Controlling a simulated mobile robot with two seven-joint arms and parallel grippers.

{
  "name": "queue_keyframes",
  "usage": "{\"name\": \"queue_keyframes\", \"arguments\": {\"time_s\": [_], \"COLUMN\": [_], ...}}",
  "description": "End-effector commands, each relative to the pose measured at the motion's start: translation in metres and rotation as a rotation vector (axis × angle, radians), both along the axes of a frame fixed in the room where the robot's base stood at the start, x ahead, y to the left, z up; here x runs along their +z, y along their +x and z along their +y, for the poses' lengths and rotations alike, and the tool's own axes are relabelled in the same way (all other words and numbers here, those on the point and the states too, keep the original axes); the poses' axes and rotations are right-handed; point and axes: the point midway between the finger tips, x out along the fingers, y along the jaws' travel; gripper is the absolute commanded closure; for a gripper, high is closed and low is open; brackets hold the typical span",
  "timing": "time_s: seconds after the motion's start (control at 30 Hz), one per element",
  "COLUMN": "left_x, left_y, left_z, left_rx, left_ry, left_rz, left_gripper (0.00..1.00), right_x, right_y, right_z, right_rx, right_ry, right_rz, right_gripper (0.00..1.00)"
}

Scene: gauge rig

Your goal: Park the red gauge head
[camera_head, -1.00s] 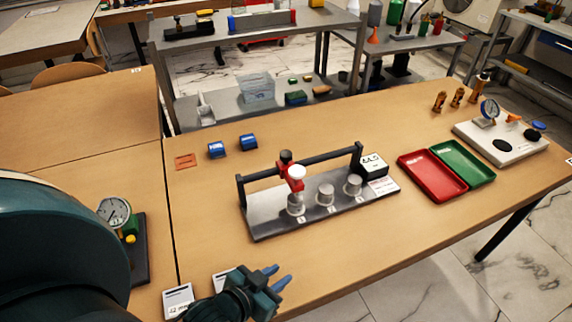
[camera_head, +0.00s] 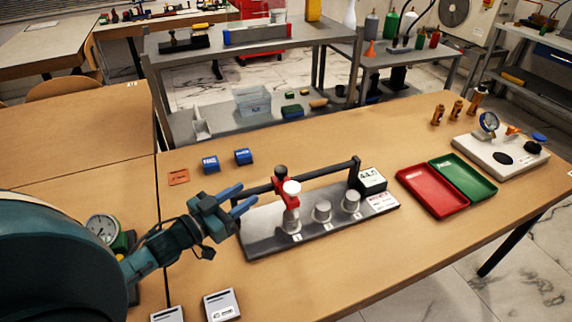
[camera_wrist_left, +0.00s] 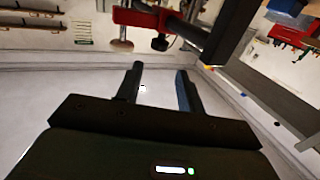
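The red gauge head (camera_head: 279,186) sits on the black rail (camera_head: 325,173) of the gauge rig, near its left end. It has a dark knob on top and a white round part in front, above the leftmost metal block on the grey base plate (camera_head: 262,238). My left gripper (camera_head: 243,198) is open and empty, just left of the rail's left end and apart from the red head. In the left wrist view the fingers (camera_wrist_left: 159,82) are spread with nothing between them. The red head (camera_wrist_left: 133,16) shows beyond them at the top. My right gripper is not in view.
Two metal blocks (camera_head: 322,212) stand further right on the base plate, with a display box (camera_head: 371,181) at its right end. Red (camera_head: 432,192) and green (camera_head: 464,178) trays lie to the right. Blue blocks (camera_head: 243,156) lie behind.

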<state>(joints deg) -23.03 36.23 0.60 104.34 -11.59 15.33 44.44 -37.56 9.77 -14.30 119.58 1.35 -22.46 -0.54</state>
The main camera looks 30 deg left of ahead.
Motion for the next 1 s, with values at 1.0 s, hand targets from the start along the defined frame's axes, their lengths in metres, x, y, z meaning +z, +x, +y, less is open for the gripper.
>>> {"name": "queue_keyframes", "arguments": {"time_s": [1.0], "left_x": [0.0], "left_y": [0.124], "left_z": [-0.043], "left_rx": [-0.001], "left_ry": [-0.001], "left_rz": [0.0], "left_gripper": [0.62], "right_x": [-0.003], "right_y": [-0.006], "right_z": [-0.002], "right_rx": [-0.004], "right_ry": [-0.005], "right_rz": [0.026], "right_gripper": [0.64]}}
